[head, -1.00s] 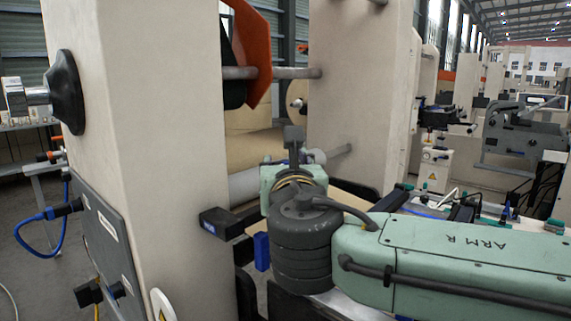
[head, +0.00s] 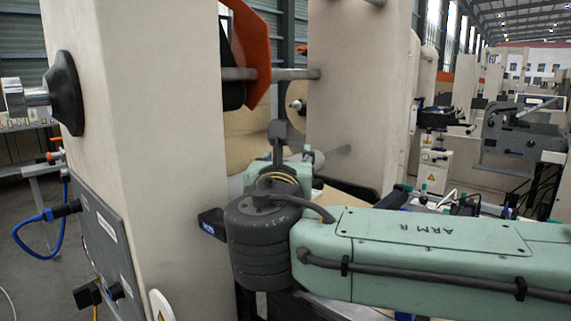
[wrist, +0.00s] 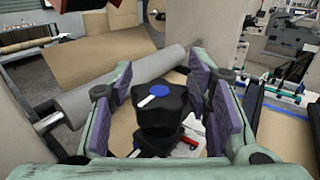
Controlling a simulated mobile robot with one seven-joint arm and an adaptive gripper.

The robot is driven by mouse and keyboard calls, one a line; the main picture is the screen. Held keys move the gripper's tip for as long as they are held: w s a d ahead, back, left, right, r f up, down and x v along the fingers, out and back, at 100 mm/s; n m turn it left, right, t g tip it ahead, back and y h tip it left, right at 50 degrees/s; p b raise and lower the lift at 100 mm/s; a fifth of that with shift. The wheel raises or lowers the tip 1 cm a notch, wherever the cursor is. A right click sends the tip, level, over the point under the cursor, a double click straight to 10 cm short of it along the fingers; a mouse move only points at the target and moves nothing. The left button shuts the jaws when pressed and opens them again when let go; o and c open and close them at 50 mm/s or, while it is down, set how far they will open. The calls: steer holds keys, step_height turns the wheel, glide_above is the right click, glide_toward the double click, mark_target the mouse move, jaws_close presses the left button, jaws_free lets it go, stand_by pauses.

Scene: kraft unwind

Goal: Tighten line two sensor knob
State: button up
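A black lobed knob (wrist: 158,103) with a blue round cap and a white pointer mark shows in the middle of the wrist view. My gripper (wrist: 160,80) has its two purple-padded fingers spread, one on each side of the knob. Narrow gaps seem to show beside it, and I cannot tell whether either pad touches. Under the knob is a dark body with a red-and-white part, partly hidden. In the head view my arm covers the knob and the gripper's fingers.
A grey roller (wrist: 125,85) with brown paper lies ahead and left of the fingers. Pale machine columns stand on both sides, the left one (head: 165,150) close to my arm. A black block with a blue label (head: 211,223) juts from it. An orange guard (head: 252,55) is above.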

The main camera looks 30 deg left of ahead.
steer(key=o, duration=0.3)
steer(key=shift+f, duration=0.15)
steer(key=shift+s, duration=0.1)
steer(key=v, duration=0.7)
steer(key=shift+s, duration=0.15)
steer(key=shift+d, duration=0.15)
